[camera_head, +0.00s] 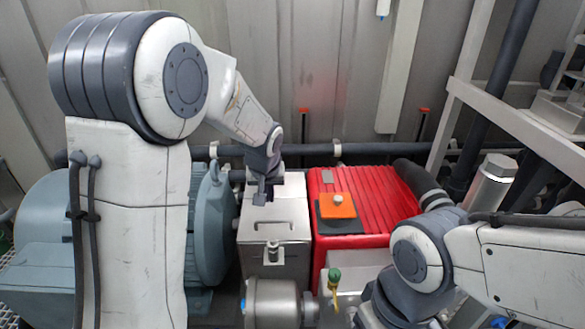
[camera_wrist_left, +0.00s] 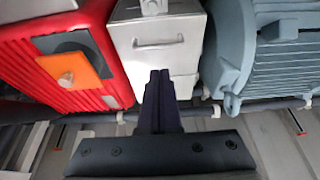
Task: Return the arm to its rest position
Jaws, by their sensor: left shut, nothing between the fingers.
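My left arm comes in from the left in the head view. Its gripper (camera_head: 262,192) hangs above the back part of a grey metal box (camera_head: 275,222) with a handle on its top. In the left wrist view my left gripper (camera_wrist_left: 160,76) is shut, its two dark fingers together with nothing between them. The metal box (camera_wrist_left: 185,50) lies beyond the fingertips there. My right arm shows at the lower right of the head view; its gripper's fingers cannot be made out.
A red ribbed housing (camera_head: 385,205) with an orange block (camera_head: 338,206) on a dark pad stands right of the box. A blue-grey motor (camera_head: 205,225) stands left. A pipe (camera_head: 350,148) runs behind. A green-topped valve (camera_head: 334,276) is in front.

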